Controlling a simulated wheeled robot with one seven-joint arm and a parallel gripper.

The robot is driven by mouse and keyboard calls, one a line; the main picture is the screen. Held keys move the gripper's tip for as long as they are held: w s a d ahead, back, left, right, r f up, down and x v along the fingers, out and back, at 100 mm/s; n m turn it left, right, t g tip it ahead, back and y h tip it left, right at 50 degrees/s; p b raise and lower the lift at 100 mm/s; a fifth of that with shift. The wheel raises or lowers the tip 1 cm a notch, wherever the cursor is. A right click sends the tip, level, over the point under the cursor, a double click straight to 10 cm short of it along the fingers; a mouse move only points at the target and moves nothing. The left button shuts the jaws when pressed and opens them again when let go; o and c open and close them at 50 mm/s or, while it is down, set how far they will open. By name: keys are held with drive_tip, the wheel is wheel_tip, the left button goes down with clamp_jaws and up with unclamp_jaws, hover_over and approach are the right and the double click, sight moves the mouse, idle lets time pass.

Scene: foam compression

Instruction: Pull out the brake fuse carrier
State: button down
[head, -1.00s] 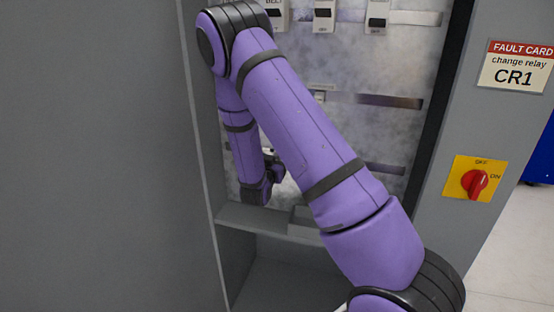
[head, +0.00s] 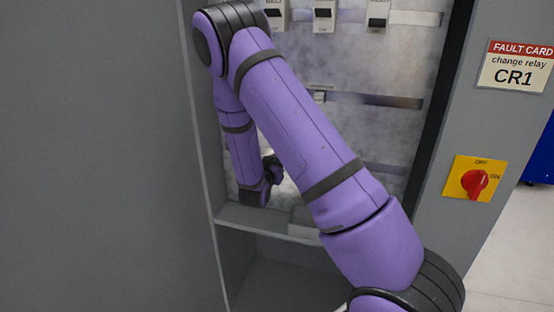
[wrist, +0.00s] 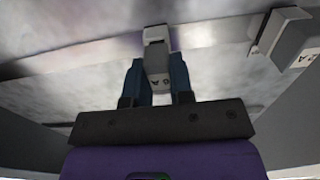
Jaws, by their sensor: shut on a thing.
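I cannot tell whether the carrier and this piece are apart. The lettering is too small to read, so the brake label is not confirmed. In the head view, my wrist is low at the left inside the cabinet, and my forearm hides the fingertips and the carrier.
Another grey block (wrist: 290,40) stands on the rail to the right. Several modules, one of them a white breaker (head: 324,15), line the top rail. A ledge (head: 262,222) lies below my wrist. A red rotary switch (head: 475,183) and fault card (head: 515,66) are on the right panel.

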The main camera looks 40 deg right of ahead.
drive_tip(key=shift+v, duration=2.6)
